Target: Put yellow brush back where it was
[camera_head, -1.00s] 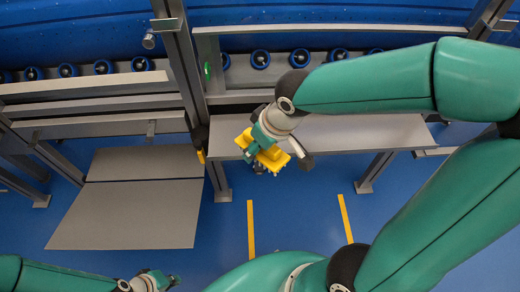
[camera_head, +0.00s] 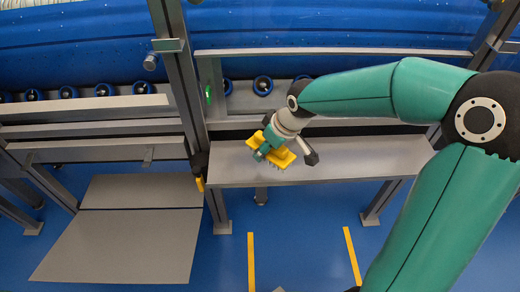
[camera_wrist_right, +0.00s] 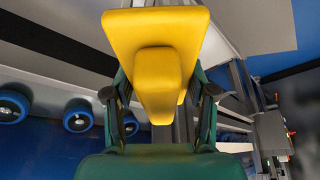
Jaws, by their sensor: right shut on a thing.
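My right gripper (camera_head: 262,152) is shut on the yellow brush (camera_head: 282,157) and holds it over the grey shelf (camera_head: 350,168), towards the shelf's left end. The brush's bristles point down; I cannot tell whether they touch the shelf. In the right wrist view the brush (camera_wrist_right: 157,35) fills the upper middle, its yellow grip between the two fingers. My left gripper is not in view.
A grey upright post (camera_head: 182,75) stands just left of the shelf. A black and yellow item (camera_head: 199,172) is at the post beside the shelf's left end. Blue rollers (camera_head: 263,86) run behind. The shelf right of the brush is clear.

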